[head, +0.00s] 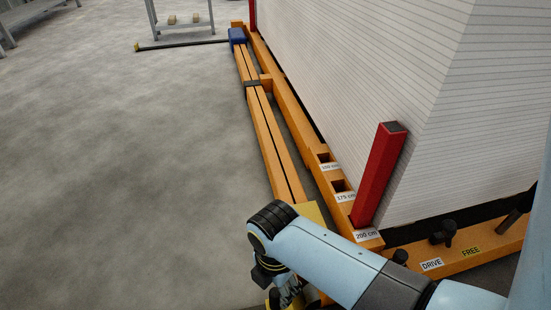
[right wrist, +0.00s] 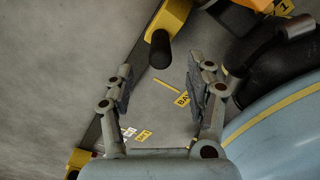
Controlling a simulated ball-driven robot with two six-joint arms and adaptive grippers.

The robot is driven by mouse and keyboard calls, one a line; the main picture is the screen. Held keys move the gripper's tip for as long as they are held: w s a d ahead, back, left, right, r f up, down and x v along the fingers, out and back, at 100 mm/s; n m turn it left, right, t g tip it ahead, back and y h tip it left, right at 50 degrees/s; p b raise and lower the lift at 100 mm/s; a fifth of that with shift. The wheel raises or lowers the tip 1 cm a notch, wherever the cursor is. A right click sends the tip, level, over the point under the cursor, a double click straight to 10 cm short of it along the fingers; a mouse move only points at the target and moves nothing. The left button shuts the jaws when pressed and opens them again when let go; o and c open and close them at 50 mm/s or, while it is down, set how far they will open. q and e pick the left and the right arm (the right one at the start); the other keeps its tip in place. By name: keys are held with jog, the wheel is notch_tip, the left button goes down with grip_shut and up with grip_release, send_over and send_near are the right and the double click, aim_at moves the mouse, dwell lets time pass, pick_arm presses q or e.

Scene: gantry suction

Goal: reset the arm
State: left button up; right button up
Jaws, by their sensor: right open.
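My right arm, light blue with dark joints, reaches in from the lower right of the head view. My right gripper (head: 287,295) hangs below its dark wrist at the bottom edge, partly hidden by the arm. In the right wrist view the two fingers of the right gripper (right wrist: 159,88) stand wide apart with nothing between them. A black cylindrical handle (right wrist: 160,50) on a yellow part shows beyond the fingertips, apart from them. My left gripper is not in view.
An orange rail frame (head: 265,130) runs along a tall white stack (head: 370,70). A red post (head: 379,175) stands at the "200 cm" label (head: 366,235). Dark knobs (head: 443,233) sit near "DRIVE" and "FREE" labels. Grey floor (head: 110,180) at left is clear; a shelf (head: 180,20) stands far back.

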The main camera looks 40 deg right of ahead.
jog(key=shift+r, duration=0.85)
